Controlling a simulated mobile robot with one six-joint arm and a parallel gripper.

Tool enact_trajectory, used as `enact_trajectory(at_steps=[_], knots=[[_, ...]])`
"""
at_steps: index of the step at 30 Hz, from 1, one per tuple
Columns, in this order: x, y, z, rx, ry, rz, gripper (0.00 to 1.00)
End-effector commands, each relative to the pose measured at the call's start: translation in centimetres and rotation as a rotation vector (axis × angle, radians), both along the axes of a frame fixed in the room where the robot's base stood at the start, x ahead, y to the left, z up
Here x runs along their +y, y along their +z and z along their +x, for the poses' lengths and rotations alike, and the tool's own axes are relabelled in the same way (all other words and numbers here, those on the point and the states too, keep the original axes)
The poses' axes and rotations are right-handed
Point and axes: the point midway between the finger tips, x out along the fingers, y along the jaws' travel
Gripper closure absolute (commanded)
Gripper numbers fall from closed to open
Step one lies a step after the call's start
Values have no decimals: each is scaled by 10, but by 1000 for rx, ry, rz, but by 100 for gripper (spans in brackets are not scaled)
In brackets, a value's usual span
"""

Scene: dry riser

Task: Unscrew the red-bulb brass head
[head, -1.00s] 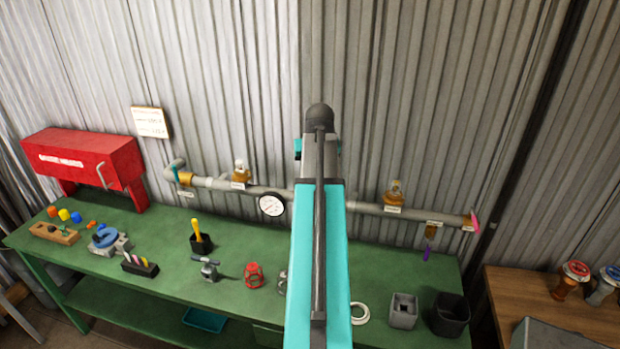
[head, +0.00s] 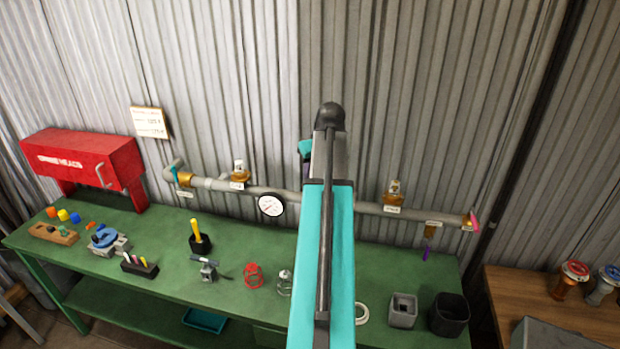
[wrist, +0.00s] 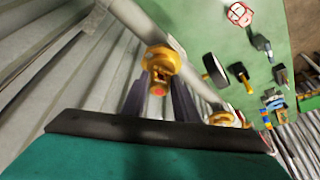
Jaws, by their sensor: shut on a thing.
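The red-bulb brass head (wrist: 158,62) sits at the grey pipe (wrist: 143,22) in the wrist view, its small red bulb (wrist: 158,90) facing the camera. My gripper (wrist: 159,78) has its two dark fingers on either side of the head, shut on it. The head's joint with the pipe is partly hidden. In the head view my arm covers the gripper and this head. The pipe (head: 365,207) runs along the corrugated wall above the green bench.
Other brass heads stand on the pipe, one at left (head: 240,173) and one at right (head: 394,193). A round gauge (head: 271,204) hangs between them. The green bench (head: 190,290) holds a red cage (head: 253,274), a dark bin (head: 449,314) and a grey holder (head: 403,310).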

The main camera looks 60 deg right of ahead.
Motion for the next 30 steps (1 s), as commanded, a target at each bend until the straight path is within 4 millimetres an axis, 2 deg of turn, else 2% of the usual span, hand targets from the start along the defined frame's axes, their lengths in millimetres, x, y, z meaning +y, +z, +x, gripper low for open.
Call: enact_trajectory(at_steps=[9, 19, 20, 21, 22, 30], knots=[[-1, -1, -2, 5, 179, 4, 100], [0, -1, -2, 4, 207, 3, 100], [0, -1, -2, 4, 207, 3, 68], [0, -1, -2, 4, 207, 3, 61], [0, -1, -2, 4, 207, 3, 58], [-1, 0, -1, 2, 204, 1, 58]])
